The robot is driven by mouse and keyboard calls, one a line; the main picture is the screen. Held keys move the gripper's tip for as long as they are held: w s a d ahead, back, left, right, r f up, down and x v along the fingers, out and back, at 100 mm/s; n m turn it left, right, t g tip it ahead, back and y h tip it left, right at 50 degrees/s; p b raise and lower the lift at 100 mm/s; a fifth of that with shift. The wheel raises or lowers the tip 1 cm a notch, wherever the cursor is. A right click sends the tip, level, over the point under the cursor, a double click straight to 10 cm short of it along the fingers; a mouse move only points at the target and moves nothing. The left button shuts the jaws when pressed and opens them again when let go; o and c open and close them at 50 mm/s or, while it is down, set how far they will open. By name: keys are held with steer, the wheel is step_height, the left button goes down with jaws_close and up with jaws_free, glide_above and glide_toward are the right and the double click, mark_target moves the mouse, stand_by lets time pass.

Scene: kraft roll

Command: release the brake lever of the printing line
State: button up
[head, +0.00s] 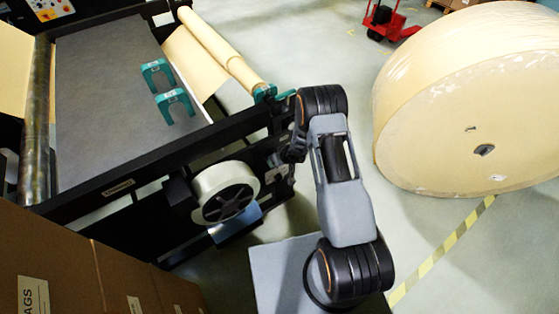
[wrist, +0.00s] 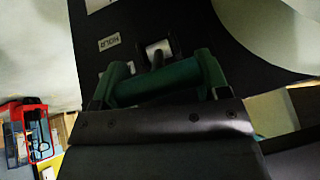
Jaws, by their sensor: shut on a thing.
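The brake lever (wrist: 160,82) shows in the wrist view as a green handle with two thick ends and a bar between them. Behind it are a dark stem and a pale round pivot on a black panel. My gripper (wrist: 160,95) is shut on this green handle, with dark finger parts at either side of it. In the head view my gripper (head: 279,158) is at the black side frame of the printing line (head: 120,187), just right of a white reel. The lever itself is hidden there by my gripper and wrist.
A small label (wrist: 109,42) on the panel seems to read HOLD, turned over. The white reel (head: 205,178) is close left of my gripper. A huge kraft roll (head: 470,125) stands right. Cardboard boxes (head: 70,265) fill the lower left.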

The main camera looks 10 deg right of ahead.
steer(key=shift+a, duration=0.15)
steer(key=o, duration=1)
steer(key=shift+a, duration=0.15)
steer(key=shift+o, duration=1.2)
steer(key=shift+d+r, duration=0.15)
steer(key=shift+d, duration=0.15)
steer(key=p+v, duration=0.1)
steer(key=v, duration=1.2)
steer(key=shift+r+p, duration=0.2)
steer(key=shift+p, duration=0.1)
steer(key=shift+s+d, duration=0.1)
